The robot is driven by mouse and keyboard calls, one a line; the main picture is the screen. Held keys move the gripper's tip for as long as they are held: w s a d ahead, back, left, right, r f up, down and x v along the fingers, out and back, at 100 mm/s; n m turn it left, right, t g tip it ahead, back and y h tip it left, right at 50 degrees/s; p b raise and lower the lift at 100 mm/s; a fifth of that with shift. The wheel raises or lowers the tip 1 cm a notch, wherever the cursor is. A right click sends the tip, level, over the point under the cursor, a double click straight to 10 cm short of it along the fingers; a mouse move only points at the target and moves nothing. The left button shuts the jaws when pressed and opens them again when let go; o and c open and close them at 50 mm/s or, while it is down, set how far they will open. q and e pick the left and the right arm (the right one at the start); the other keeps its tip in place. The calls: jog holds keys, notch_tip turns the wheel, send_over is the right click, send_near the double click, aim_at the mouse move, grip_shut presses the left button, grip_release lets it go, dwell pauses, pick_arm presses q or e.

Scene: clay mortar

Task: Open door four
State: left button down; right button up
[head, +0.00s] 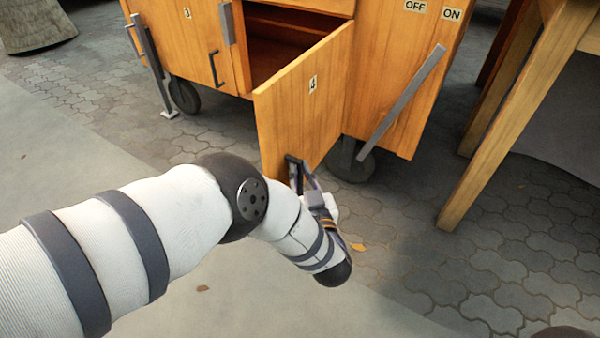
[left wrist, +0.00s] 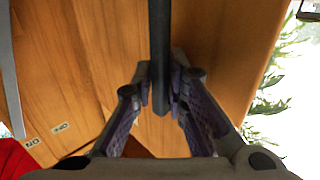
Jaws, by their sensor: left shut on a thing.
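Door four (head: 306,98) is a wooden door marked "4" on the lower part of the orange wooden cabinet (head: 390,60). It stands swung well open toward me, and the dark inside (head: 275,55) shows behind it. My left gripper (head: 300,182) is at the door's lower outer edge, shut on the dark handle (head: 293,165). In the left wrist view the fingers (left wrist: 162,100) close around the dark handle bar (left wrist: 159,45), with wood grain behind. My right gripper is in neither view.
Door three (head: 190,35) is shut, left of the opening. A grey lever (head: 400,105) slants across the right panel below the OFF and ON labels. A wooden table leg (head: 500,130) stands at right.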

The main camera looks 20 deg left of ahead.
pick_arm(q)
jog(key=shift+d+y, duration=0.3)
jog(key=shift+d, duration=0.15)
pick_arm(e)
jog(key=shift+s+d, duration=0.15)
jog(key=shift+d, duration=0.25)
pick_arm(q)
jog(key=c, duration=1.6)
grip_release()
jog(key=shift+c, duration=0.2)
jog(key=v, duration=1.2)
jog(key=shift+r, duration=0.15)
